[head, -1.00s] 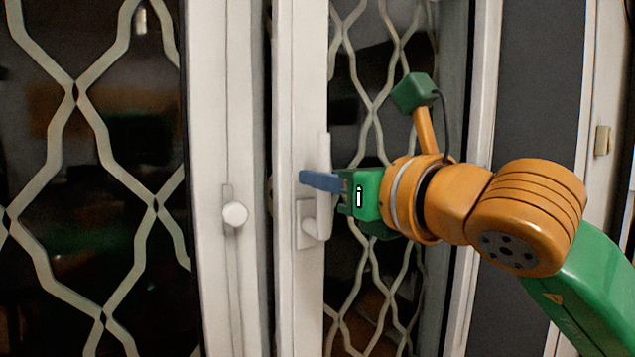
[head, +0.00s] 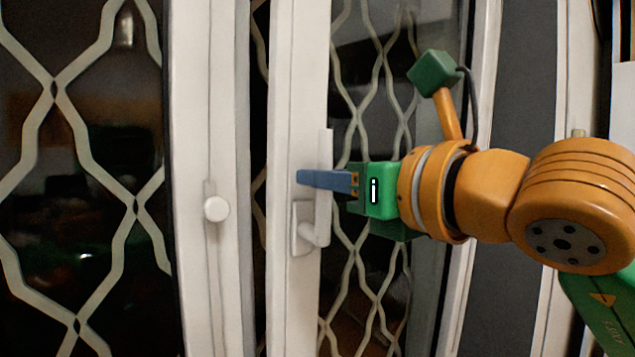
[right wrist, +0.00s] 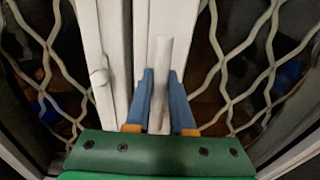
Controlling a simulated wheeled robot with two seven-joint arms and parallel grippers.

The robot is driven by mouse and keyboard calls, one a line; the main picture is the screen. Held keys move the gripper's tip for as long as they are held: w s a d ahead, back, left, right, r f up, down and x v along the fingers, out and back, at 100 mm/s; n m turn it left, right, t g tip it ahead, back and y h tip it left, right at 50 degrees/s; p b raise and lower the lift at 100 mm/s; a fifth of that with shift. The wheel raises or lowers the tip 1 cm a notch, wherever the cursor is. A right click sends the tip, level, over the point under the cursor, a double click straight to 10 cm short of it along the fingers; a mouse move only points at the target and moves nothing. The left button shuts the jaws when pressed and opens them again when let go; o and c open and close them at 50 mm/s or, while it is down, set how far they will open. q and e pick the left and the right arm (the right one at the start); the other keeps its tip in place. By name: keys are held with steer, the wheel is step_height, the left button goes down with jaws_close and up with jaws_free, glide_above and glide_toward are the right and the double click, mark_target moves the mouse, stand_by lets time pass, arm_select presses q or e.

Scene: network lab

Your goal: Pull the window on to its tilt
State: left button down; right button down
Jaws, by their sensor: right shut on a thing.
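The window's white handle (head: 324,160) is on the sash (head: 283,110) and its grip points upward from a base plate near its lower end. My right gripper (head: 312,178) comes in from the right in the head view, its blue fingers across the grip. In the right wrist view the grip (right wrist: 160,100) stands between the two blue fingers (right wrist: 160,78), and the gripper is shut on it. Behind the sash's left edge a dark gap with lattice shows. My left gripper is in neither view.
A white frame (head: 192,100) with a round knob (head: 216,209) stands left of the sash. A lattice-covered pane (head: 70,150) fills the far left. More lattice (head: 375,60) shows behind the handle. A dark grey panel (head: 515,80) stands at the right, behind my arm.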

steer(key=shift+b+v, duration=0.6)
steer(key=shift+v, duration=0.7)
steer(key=shift+c, duration=2)
jaws_free()
steer(key=shift+s+d+r, duration=0.15)
steer(key=shift+r, duration=0.05)
steer(key=shift+f, duration=0.1)
steer(key=b+v, duration=0.3)
steer(key=v, duration=0.7)
